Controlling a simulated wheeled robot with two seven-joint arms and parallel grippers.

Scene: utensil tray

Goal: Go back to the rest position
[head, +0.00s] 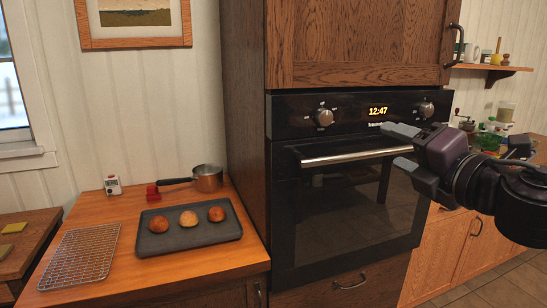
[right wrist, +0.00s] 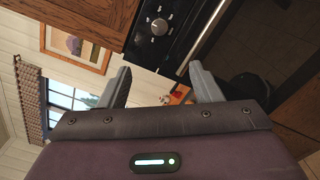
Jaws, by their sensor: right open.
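My right gripper (head: 392,147) comes in from the right in the head view, in front of the oven (head: 345,190). Its fingers are apart with nothing between them, and its tips point left near the right part of the oven handle (head: 355,156). I cannot tell whether it touches the handle. The right wrist view also shows the two open fingers (right wrist: 159,88) with empty space between them. The oven door is shut and the clock reads 12:47. My left gripper is not in view.
On the left counter stand a dark baking tray (head: 188,245) with three buns, a wire rack (head: 82,256), a saucepan (head: 207,179), a red item (head: 153,193) and a white timer (head: 112,185). A tall wooden cabinet (head: 245,130) stands between counter and oven. Floor (head: 490,292) shows at lower right.

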